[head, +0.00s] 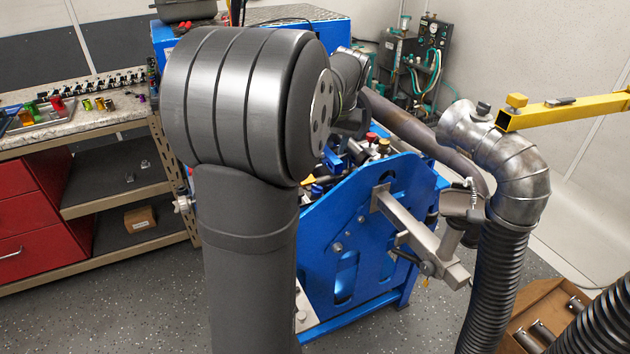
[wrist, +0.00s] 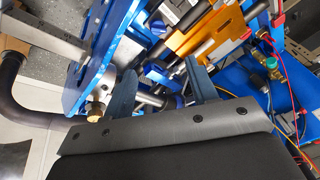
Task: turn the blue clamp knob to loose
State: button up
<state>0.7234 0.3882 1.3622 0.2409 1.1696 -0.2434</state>
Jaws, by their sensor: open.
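In the wrist view, my gripper (wrist: 161,78) is open, with one dark finger on each side of a metal shaft area on the blue stand. A blue rounded part, which looks like the blue clamp knob (wrist: 156,71), shows between the fingers, beyond the tips' level or close to it. I cannot tell whether a finger touches it, and its turned position cannot be read. In the head view, a small blue part (head: 333,159) shows beside my arm, and I cannot tell if it is the same knob. My gripper is mostly hidden there behind my arm.
The blue dyno stand (head: 375,225) has a steel bar (head: 420,240) sticking out at its front. A red knob (head: 371,137) and a brass knob (head: 384,146) stand nearby. An exhaust elbow (head: 510,170) and a yellow boom (head: 565,110) are at right. A workbench (head: 80,125) is at left.

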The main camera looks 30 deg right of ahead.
aim_at(319, 187)
jog(key=w+m+g, duration=0.2)
jog(key=w+m, duration=0.1)
jog(key=m, duration=0.9)
jog(key=w+m+g, duration=0.2)
jog(key=w+m, duration=0.1)
jog(key=m, duration=0.9)
jog(key=f, duration=1.7)
jog(key=shift+s+d, duration=0.2)
jog(key=c, duration=1)
jog(key=shift+o, duration=0.2)
